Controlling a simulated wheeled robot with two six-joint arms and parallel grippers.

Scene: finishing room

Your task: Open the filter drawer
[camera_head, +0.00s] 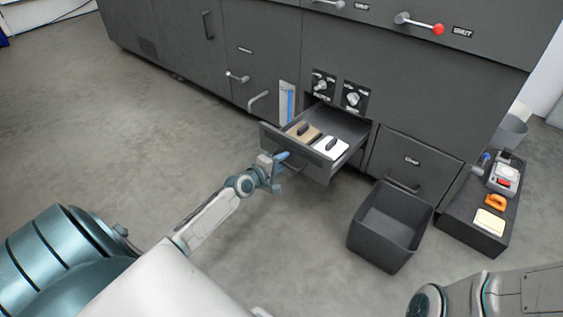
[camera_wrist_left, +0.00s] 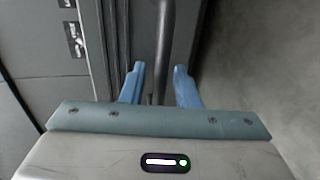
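The open drawer (camera_head: 318,172) sticks out of the dark grey cabinet. A tan piece (camera_head: 296,134) and a white piece (camera_head: 331,149), each with a dark grip, lie inside it. My left gripper (camera_head: 281,167) is at the drawer's front. In the left wrist view its blue fingertips (camera_wrist_left: 161,85) stand on either side of a grey bar handle (camera_wrist_left: 165,40), with gaps visible, so it looks open around the bar. Part of my right arm shows at lower right; its gripper is out of view.
A dark open bin (camera_head: 391,226) stands on the floor right of the drawer, below a shut drawer (camera_head: 411,165). A low dark platform (camera_head: 468,224) at right holds an orange item (camera_head: 496,202) and a pale yellow pad (camera_head: 489,222). The floor at left is clear.

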